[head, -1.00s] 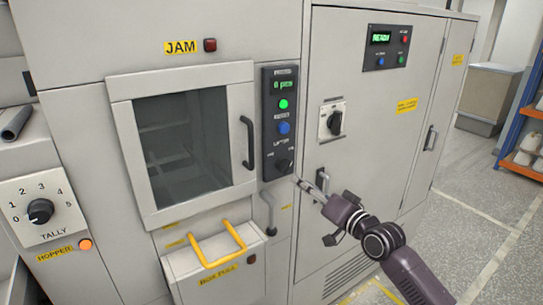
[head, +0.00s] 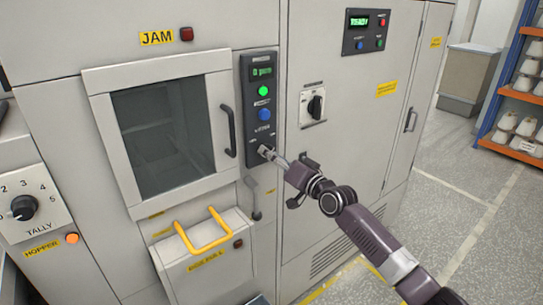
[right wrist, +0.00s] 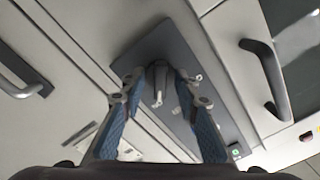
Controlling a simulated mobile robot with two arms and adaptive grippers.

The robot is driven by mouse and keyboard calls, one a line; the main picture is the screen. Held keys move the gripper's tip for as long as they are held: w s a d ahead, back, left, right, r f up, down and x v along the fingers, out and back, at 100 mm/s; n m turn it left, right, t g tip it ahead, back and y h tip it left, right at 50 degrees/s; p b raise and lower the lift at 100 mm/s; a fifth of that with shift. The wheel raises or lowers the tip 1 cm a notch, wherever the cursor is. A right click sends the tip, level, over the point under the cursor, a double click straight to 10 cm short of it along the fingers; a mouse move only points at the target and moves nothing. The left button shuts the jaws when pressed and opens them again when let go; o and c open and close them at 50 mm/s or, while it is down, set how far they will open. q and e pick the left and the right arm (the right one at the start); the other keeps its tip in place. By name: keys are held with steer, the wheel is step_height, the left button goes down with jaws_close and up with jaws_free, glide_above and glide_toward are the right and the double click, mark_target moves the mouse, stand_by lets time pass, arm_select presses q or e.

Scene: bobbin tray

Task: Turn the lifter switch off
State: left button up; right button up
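The lifter switch is a dark rotary knob at the bottom of the narrow dark control panel (head: 260,98). In the head view my right gripper (head: 269,155) is at the knob and mostly covers it. In the right wrist view the lifter switch (right wrist: 158,82) shows between the two blue-padded fingers of my right gripper (right wrist: 160,92). The fingers are open, one on each side of the knob, with gaps visible. The exact setting of the knob is hard to read. My left gripper is not in view.
A windowed door (head: 160,135) with a dark handle (head: 228,131) is left of the panel. A yellow-handled bin (head: 205,262) is below. Another rotary switch (head: 315,105) is on the cabinet to the right. A tally dial (head: 24,207) is at far left.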

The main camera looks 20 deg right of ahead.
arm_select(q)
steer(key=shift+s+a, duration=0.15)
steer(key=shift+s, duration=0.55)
arm_select(e)
jaws_close()
arm_select(q)
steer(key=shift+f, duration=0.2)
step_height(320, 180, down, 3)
steer(key=b, duration=0.3)
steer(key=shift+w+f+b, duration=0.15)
steer(key=shift+b, duration=0.15)
arm_select(e)
steer(key=n, duration=1.5)
steer(key=shift+n, duration=0.6)
